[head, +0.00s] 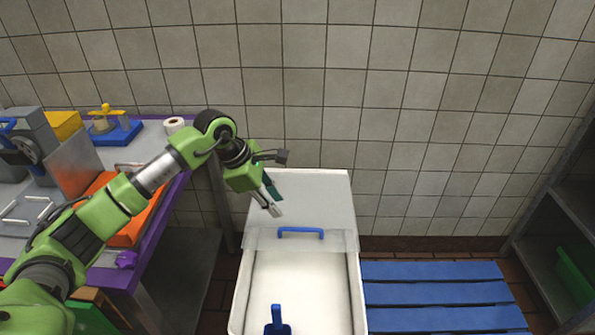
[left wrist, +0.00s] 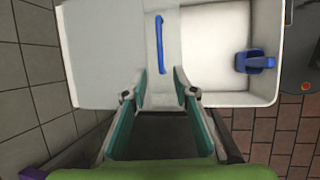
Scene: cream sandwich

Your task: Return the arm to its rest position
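My left arm comes in from the left in the head view, and its gripper (head: 270,197) hangs over the far part of the white bin (head: 310,190). In the left wrist view the two fingers of the left gripper (left wrist: 161,85) stand apart with nothing held between them. My right gripper is not in either view.
A blue scoop (head: 277,322) is inside the bin's open near part. A purple-edged table (head: 158,228) at left holds an orange board (head: 140,215), a paper roll (head: 174,125) and equipment. A blue slatted pallet (head: 440,298) lies right of the bin; a shelf (head: 575,195) stands far right.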

